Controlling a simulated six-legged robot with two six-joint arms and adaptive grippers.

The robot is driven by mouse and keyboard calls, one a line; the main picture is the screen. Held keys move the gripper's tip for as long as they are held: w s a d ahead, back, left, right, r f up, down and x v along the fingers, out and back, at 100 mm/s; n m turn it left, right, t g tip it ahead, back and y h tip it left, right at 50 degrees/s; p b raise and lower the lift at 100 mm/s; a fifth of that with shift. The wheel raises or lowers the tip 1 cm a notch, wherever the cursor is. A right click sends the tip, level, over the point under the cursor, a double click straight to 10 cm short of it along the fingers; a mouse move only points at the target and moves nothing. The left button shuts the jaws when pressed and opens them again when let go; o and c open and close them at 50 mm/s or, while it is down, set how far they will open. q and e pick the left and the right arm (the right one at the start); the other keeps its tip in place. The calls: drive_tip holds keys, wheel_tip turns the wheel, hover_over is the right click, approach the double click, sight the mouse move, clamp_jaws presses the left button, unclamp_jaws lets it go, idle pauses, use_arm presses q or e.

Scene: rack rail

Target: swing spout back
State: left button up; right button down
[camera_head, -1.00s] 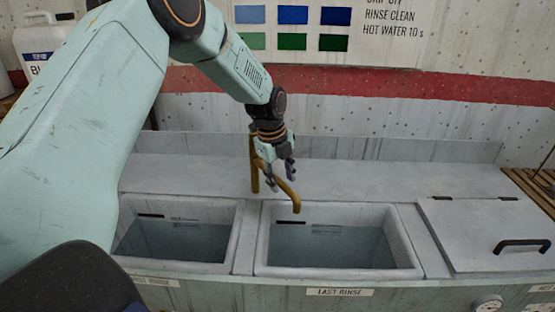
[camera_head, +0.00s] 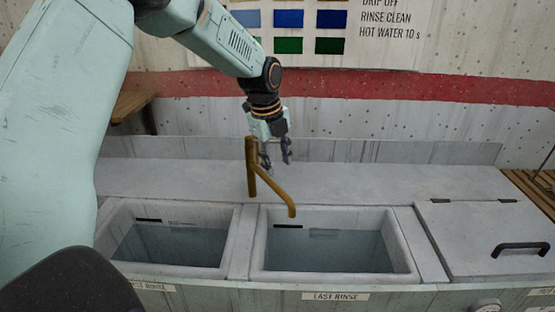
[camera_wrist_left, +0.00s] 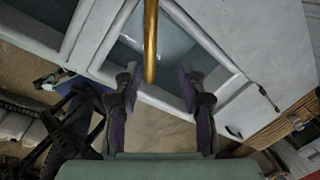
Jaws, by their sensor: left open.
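The brass spout (camera_head: 273,186) stands on the rear ledge, its upright post behind the two basins. Its arm slopes forward and to the right, with its tip over the rear left part of the last-rinse basin (camera_head: 262,245). My left gripper (camera_head: 276,162) is open, fingers pointing down, just behind and right of the post; the post partly covers it. In the left wrist view the spout (camera_wrist_left: 151,42) runs down from the top edge toward the gap between the open fingers (camera_wrist_left: 158,84). I cannot tell whether they touch it. My right gripper is not in view.
The left basin (camera_head: 232,250) holds water, like the last-rinse basin. A closed lid (camera_head: 470,230) with a black handle (camera_head: 521,249) lies at the right. The rear ledge (camera_head: 400,182) is clear right of the spout. A wall sign (camera_head: 330,32) hangs behind.

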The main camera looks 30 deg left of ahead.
use_arm(q)
drive_tip(key=shift+s+a+r, duration=0.15)
drive_tip(key=shift+s+a, duration=0.1)
drive_tip(key=shift+s, duration=0.05)
drive_tip(key=shift+c, duration=0.6)
drive_tip(key=n, duration=0.1)
drive_tip(key=w+r+n+b, duration=0.1)
drive_tip(key=w+n+t, duration=0.1)
drive_tip(key=shift+d+r+n, duration=0.25)
drive_tip(key=shift+r+n, duration=0.05)
drive_tip(key=shift+r, duration=0.05)
drive_tip(key=c, duration=0.4)
drive_tip(key=shift+w+d+r+n+h, duration=0.1)
drive_tip(key=shift+r+n+h, duration=0.05)
drive_tip(key=shift+n, duration=0.4)
drive_tip(key=shift+w+d+r+n+h, duration=0.1)
drive_tip(key=shift+n+h, duration=0.05)
drive_tip(key=shift+n, duration=0.4)
drive_tip(key=shift+c, duration=1.1)
drive_tip(key=shift+w+r+n+b, duration=0.1)
drive_tip(key=shift+r+n+b, duration=0.2)
drive_tip(key=shift+n, duration=0.7)
clamp_jaws()
wheel_tip(320, 180, down, 10)
drive_tip(key=n+b, duration=0.1)
drive_tip(key=n, duration=0.8)
drive_tip(key=shift+r+t, duration=0.2)
drive_tip(key=shift+t, duration=0.1)
